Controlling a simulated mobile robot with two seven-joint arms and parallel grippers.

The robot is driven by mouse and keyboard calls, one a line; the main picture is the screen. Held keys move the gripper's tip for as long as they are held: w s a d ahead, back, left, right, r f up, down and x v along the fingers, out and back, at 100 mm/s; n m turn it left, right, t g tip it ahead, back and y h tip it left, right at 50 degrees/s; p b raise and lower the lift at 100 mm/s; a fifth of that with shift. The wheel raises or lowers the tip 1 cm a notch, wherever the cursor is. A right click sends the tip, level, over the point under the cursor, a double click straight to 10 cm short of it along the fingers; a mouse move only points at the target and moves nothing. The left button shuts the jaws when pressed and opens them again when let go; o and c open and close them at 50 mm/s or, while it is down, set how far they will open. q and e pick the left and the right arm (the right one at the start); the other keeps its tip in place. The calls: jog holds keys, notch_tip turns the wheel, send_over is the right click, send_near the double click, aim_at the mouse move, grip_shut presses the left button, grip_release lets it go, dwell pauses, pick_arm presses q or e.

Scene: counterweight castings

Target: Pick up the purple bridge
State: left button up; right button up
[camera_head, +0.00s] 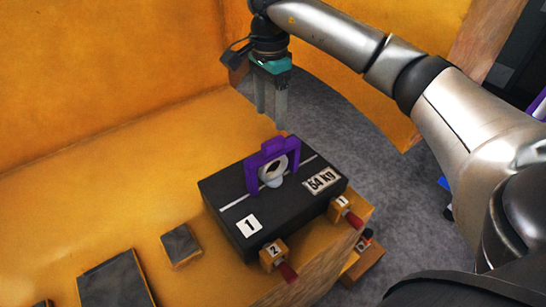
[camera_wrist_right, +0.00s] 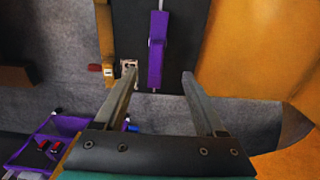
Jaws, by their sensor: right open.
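A round white and dark part (camera_head: 273,171) shows within the arch. The bridge shows from above as a narrow purple bar in the right wrist view (camera_wrist_right: 157,48). My right gripper (camera_head: 272,122) is open and empty, pointing down beyond the bridge in the head view. In the right wrist view its fingers (camera_wrist_right: 160,78) are spread, with the bridge beyond and between their tips. My left gripper is not in view.
The casting rests on a yellow bench (camera_head: 150,150). Yellow blocks with red ends, numbered 2 (camera_head: 273,255) and 1 (camera_head: 340,208), sit against its near side. Dark plates (camera_head: 180,244) lie to the left. A yellow wall (camera_head: 110,60) stands behind.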

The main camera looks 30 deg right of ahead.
aim_at(274, 141)
notch_tip(274, 141, down, 5)
jog(key=shift+r+p, duration=0.1)
jog(key=shift+p, duration=0.2)
jog(key=f, duration=0.1)
jog(key=f+p, duration=0.1)
jog(key=f, duration=0.2)
jog(key=shift+s+d+f, duration=0.2)
jog(key=shift+s+d, duration=0.05)
jog(key=shift+s, duration=0.1)
jog(key=shift+w+f+p, duration=0.1)
jog(key=shift+f+p, duration=0.2)
jog(key=shift+f, duration=0.25)
grip_shut()
